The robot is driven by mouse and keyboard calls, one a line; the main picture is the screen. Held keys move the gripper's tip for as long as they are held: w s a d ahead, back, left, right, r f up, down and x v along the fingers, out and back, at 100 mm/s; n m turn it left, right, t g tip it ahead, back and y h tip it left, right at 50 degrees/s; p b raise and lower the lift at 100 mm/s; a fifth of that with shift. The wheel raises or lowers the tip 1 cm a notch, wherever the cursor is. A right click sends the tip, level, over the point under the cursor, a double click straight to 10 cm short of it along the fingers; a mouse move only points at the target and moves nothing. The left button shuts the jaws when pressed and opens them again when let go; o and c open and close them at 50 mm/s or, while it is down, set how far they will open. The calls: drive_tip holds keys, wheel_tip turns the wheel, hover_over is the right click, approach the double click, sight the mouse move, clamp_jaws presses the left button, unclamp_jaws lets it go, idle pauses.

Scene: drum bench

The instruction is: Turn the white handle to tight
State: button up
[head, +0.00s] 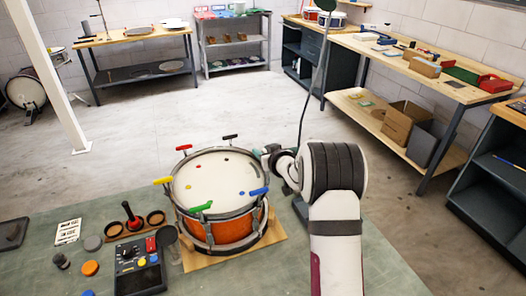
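An orange snare drum (222,231) with a pale head (215,178) stands on a wooden board on the bench. Coloured handles sit around its rim: red (184,148), black (230,137), yellow (163,181), green (201,208) and blue (259,191). I cannot make out a white handle; it may be hidden by my gripper or blend with the pale parts. My gripper (268,152) is at the drum's right rear rim, beside a small teal piece (256,153) that I cannot identify. The fingers are too small and partly hidden to show whether they are open or shut.
Shelves and workbenches stand far behind.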

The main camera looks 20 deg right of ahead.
clamp_jaws()
drive_tip(key=shift+a+n+y, duration=0.1)
drive_tip(key=shift+n+y, duration=0.4)
drive_tip(key=shift+y, duration=0.1)
drive_tip(key=shift+o, duration=1.1)
unclamp_jaws()
drive_tip(key=v, duration=1.6)
